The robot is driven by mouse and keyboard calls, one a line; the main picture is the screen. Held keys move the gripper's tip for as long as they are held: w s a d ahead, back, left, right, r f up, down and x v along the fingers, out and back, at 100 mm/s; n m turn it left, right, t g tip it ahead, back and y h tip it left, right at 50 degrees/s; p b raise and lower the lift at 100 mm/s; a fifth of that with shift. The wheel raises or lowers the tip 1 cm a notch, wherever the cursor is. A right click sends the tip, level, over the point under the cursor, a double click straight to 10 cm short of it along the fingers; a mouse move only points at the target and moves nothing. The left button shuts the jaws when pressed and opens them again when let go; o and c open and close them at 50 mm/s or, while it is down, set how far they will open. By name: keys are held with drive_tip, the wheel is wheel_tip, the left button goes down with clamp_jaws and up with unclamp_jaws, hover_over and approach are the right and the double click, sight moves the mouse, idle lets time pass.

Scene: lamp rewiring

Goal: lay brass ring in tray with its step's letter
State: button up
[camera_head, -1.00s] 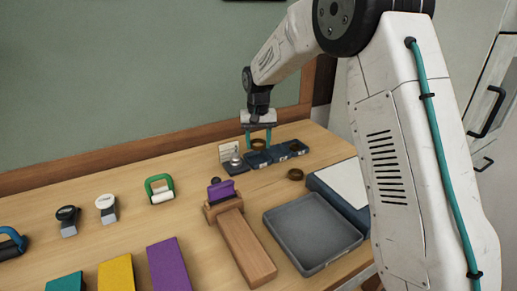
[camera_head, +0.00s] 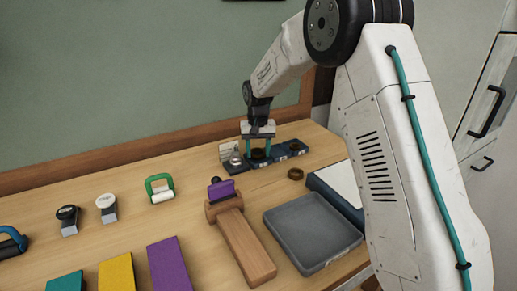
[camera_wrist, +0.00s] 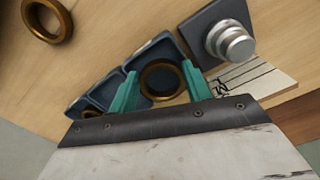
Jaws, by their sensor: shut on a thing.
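My gripper (camera_head: 258,151) has two teal fingers and is shut on a brass ring (camera_wrist: 146,87). It holds the ring down at a small dark blue tray (camera_wrist: 171,49), the one beside the metal-knobbed block. I cannot tell whether the ring touches the tray floor. More small trays (camera_head: 280,152) stand in the same row, and one seems to hold another brown ring (camera_wrist: 90,113). A loose brass ring (camera_head: 296,174) lies on the table in front of the row, and it also shows in the wrist view (camera_wrist: 47,20). The tray letters are not legible.
A block with a silver knob (camera_wrist: 232,44) adjoins the row, with a written card (camera_wrist: 262,84) behind it. A large grey tray (camera_head: 312,234), a wooden stand with a purple piece (camera_head: 245,247) and several stamps and coloured blocks (camera_head: 168,263) occupy the table. Bare wood lies between.

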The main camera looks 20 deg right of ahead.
drive_tip(key=shift+f, duration=0.2)
drive_tip(key=o, duration=1.1)
drive_tip(key=shift+c, duration=0.2)
drive_tip(key=shift+r, duration=0.1)
wheel_tip(320, 180, up, 13)
drive_tip(key=s+d+r+n, duration=0.1)
drive_tip(key=s+r, duration=0.4)
drive_tip(key=s, duration=0.6)
drive_tip(key=s+d+r, duration=0.1)
drive_tip(key=s+r, duration=0.4)
drive_tip(key=s, duration=0.6)
drive_tip(key=s+f, duration=0.3)
drive_tip(key=s, duration=0.9)
drive_tip(key=s+d+f+n+t, duration=0.1)
drive_tip(key=s+f, duration=0.2)
drive_tip(key=s, duration=0.9)
drive_tip(key=shift+d+f, duration=0.25)
drive_tip(key=shift+f, duration=0.05)
